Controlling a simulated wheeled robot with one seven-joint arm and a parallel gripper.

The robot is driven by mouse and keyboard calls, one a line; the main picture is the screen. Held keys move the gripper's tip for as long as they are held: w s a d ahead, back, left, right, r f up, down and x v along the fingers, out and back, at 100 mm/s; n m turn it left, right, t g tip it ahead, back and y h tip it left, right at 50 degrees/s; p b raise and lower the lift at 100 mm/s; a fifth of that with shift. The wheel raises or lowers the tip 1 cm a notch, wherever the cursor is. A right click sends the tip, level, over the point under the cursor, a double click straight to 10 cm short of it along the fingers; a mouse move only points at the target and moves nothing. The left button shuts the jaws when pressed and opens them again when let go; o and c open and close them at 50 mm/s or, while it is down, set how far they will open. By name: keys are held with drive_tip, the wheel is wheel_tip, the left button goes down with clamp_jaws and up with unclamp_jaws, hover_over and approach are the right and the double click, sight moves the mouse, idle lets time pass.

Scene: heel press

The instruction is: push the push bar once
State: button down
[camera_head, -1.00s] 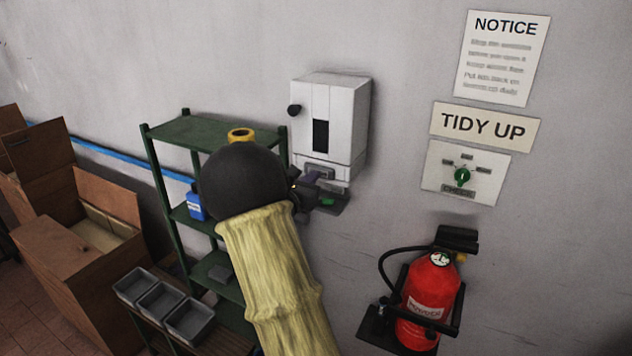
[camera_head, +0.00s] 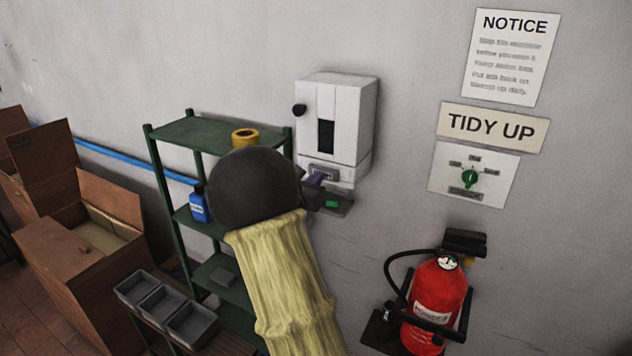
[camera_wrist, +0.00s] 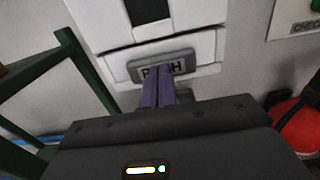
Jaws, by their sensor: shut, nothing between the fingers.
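A white wall dispenser (camera_head: 345,118) has a grey push bar (camera_head: 331,170) low on its front. In the wrist view the push bar (camera_wrist: 189,66) bears the word PUSH, with its middle letters partly covered by my fingertips. My gripper (camera_wrist: 158,72) is shut and empty, its purple fingers pointing at the middle of the bar. In the head view my gripper (camera_head: 317,178) is at the bar's lower front, partly hidden behind my dark, round arm joint. I cannot tell whether the fingertips touch the bar.
A green shelf (camera_head: 190,133) with a blue bottle (camera_head: 199,205) and yellow roll (camera_head: 245,138) stands left of the dispenser. A red fire extinguisher (camera_head: 437,297) hangs lower right. A dial panel (camera_head: 474,178) is on the wall to the right.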

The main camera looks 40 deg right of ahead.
drive_tip(key=b+v, duration=0.3)
drive_tip(key=v, duration=1)
drive_tip(key=shift+a+f+b, duration=0.15)
drive_tip(key=shift+a+b, duration=0.05)
drive_tip(key=shift+b, duration=0.2)
drive_tip(key=shift+s, duration=0.1)
